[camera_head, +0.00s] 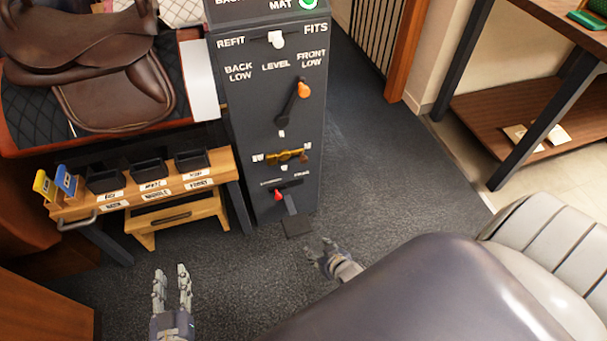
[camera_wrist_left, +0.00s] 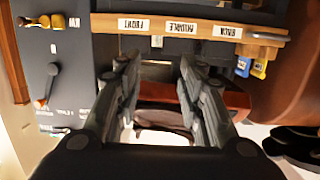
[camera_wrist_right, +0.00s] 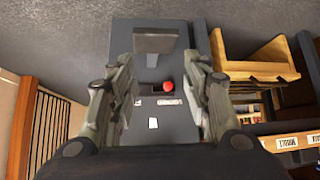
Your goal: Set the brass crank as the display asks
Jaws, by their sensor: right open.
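The brass crank (camera_head: 287,156) is on the front of the dark grey column (camera_head: 262,110), lying about level, with small white marks around it. It shows upside down in the left wrist view (camera_wrist_left: 45,20). The display at the column's top (camera_head: 280,5) is mostly cut off; "MAT" and a green ring show. My left gripper (camera_head: 171,283) is open and empty, low in front of the wooden bench. My right gripper (camera_head: 318,252) is open and empty, low in front of the column's base. Neither touches the crank.
Above the crank is an orange-knobbed lever (camera_head: 300,92) marked BACK LOW, LEVEL, FRONT LOW, and a white REFIT/FITS switch (camera_head: 277,40). Below is a red knob (camera_head: 278,195). A bench with black bins (camera_head: 149,171) and a saddle (camera_head: 110,80) stand left. Carpet right of the column is clear.

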